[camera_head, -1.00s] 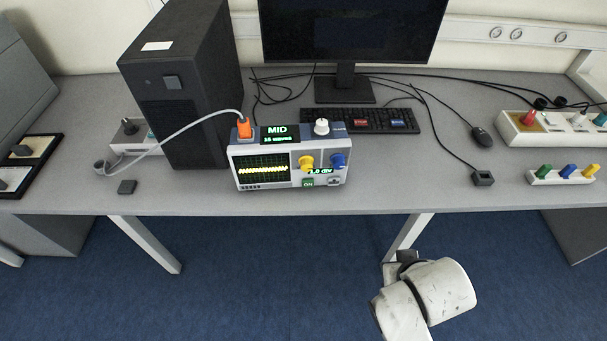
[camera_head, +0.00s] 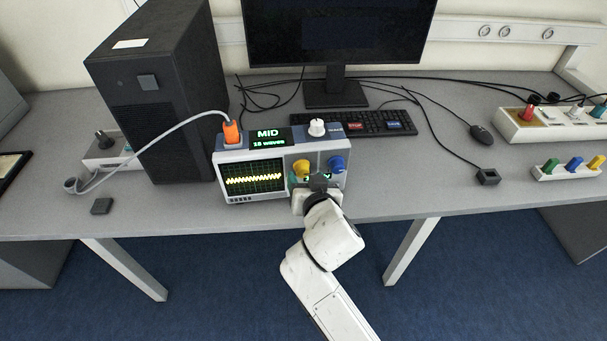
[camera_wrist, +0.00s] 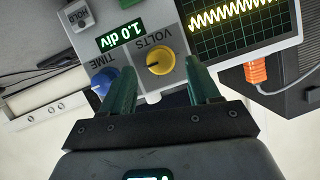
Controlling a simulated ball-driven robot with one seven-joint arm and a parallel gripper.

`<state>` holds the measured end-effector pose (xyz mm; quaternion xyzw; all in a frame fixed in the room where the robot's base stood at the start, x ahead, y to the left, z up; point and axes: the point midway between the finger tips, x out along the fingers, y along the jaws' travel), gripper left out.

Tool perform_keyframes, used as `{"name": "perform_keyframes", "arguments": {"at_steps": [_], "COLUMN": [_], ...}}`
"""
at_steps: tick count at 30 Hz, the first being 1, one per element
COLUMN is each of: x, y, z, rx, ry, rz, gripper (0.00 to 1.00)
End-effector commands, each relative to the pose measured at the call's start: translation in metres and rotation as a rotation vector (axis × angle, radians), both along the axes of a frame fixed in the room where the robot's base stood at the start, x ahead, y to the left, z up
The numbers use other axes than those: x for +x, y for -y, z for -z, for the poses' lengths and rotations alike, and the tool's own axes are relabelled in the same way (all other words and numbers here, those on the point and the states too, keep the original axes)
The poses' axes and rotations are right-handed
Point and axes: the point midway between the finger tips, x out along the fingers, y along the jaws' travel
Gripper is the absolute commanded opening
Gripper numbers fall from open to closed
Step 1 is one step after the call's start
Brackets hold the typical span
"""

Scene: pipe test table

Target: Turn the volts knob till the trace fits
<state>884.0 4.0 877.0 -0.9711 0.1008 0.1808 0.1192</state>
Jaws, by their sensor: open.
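The oscilloscope (camera_head: 222,158) stands on the desk, its front facing me. Its yellow VOLTS knob (camera_wrist: 160,60) shows in the wrist view with a dark pointer line; in the head view it (camera_head: 301,168) is partly behind my gripper. The blue TIME knob (camera_wrist: 103,80) is beside it. My gripper (camera_wrist: 161,72) is open, its green fingertips on either side of the yellow knob; I cannot tell if they touch it. The screen (camera_wrist: 240,25) shows a low yellow wavy trace (camera_head: 253,179) across its middle. The small readout (camera_wrist: 120,36) says 1.0 div.
A white knob (camera_head: 316,127) and a MID display (camera_head: 268,138) sit on top of the oscilloscope, with an orange plug (camera_head: 232,133) and grey cable. A black computer tower (camera_head: 170,130) stands close on the left. A keyboard (camera_head: 350,124) lies behind.

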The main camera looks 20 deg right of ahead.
Motion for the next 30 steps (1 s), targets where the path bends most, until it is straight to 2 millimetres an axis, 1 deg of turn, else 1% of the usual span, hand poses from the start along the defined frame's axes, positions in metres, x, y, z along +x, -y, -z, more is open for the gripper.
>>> {"name": "perform_keyframes", "arguments": {"at_steps": [1, 3, 7, 11, 18, 30], "x": [0.008, 0.016, 0.025, 0.029, 0.029, 0.029], "y": [0.002, 0.003, 0.004, 0.005, 0.005, 0.005], "z": [0.002, 0.006, 0.01, 0.012, 0.012, 0.012], "rx": [-0.001, 0.0, -0.001, -0.001, -0.001, -0.001], "ry": [0.001, 0.0, 0.0, 0.0, 0.0, 0.0], "rz": [0.001, 0.0, 0.0, -0.001, 0.0, 0.0], "gripper": [0.61, 0.61, 0.61, 0.61, 0.61, 0.23]}}
